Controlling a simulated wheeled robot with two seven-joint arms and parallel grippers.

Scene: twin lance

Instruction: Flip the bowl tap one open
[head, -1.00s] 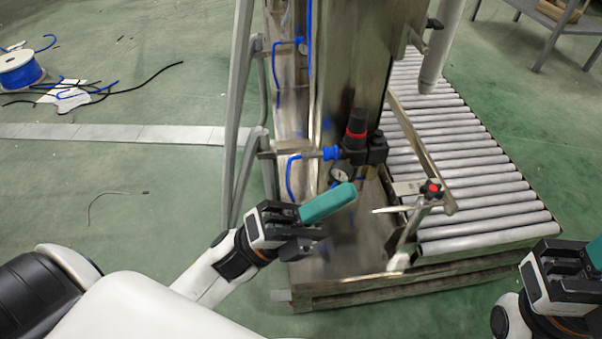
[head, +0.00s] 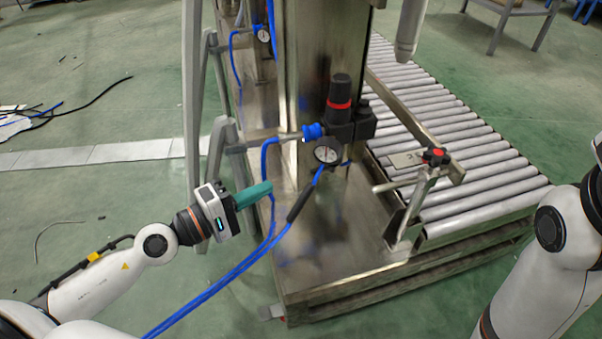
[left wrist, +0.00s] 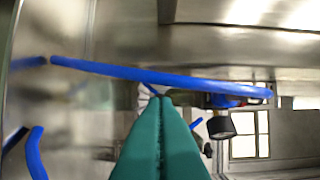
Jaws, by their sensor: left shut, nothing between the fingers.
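The filter regulator (head: 345,118), black with a red ring, is mounted on the steel column. A round gauge (head: 327,154) sits below it, with a blue fitting (head: 313,131) at its left. I cannot single out a bowl tap; a small dark part with blue hose hangs below the gauge. My left gripper (head: 269,188), with teal fingers shut and empty, is left of and below the gauge, close to the blue hose (head: 266,240). In the left wrist view the shut fingers (left wrist: 162,100) point at a blue hose (left wrist: 160,76) crossing ahead. My right gripper is out of frame.
A roller conveyor (head: 450,150) lies right of the column. A clamp bracket with a red-and-black knob (head: 435,156) stands at its near side. Grey frame legs (head: 192,90) rise left of the column.

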